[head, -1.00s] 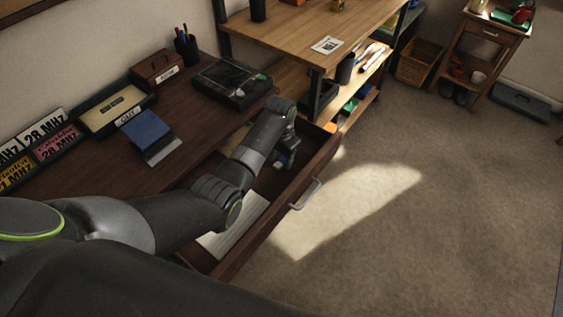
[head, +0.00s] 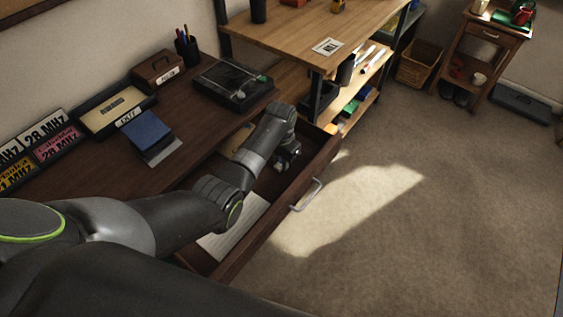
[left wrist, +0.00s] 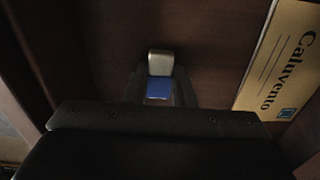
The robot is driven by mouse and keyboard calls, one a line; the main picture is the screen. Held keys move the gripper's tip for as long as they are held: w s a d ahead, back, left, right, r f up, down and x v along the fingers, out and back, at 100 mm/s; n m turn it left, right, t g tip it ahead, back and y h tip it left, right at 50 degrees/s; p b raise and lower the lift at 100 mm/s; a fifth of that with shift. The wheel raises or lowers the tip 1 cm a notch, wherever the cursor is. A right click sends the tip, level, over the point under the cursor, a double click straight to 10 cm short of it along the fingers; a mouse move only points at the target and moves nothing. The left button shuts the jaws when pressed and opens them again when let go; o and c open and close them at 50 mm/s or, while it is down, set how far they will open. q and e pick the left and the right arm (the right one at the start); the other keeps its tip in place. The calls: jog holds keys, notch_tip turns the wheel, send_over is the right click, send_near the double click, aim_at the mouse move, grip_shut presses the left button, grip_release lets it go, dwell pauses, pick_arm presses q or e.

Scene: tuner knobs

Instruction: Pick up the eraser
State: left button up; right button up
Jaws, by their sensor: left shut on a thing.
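The eraser (left wrist: 160,66) shows in the left wrist view, with a pale grey end and a blue sleeve (left wrist: 159,89). It sits between the two fingers of my left gripper (left wrist: 158,92), which is shut on it. In the head view my left gripper (head: 284,160) reaches down into the open desk drawer (head: 256,232), near its far end. The eraser is mostly hidden there by the gripper and wrist. I cannot tell whether it touches the drawer bottom. My right gripper is not in view.
A tan "Caluvento" card (left wrist: 283,62) lies in the drawer beside the gripper. White paper (head: 232,228) lies in the near part. The drawer's front wall and handle (head: 307,195) stand close on the right. The desk top (head: 190,165) borders the left.

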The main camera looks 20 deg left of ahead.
pick_arm(q)
notch_tip(320, 180, up, 10)
jog(key=o, duration=0.4)
jog(key=shift+p, duration=0.3)
jog(key=c, duration=0.3)
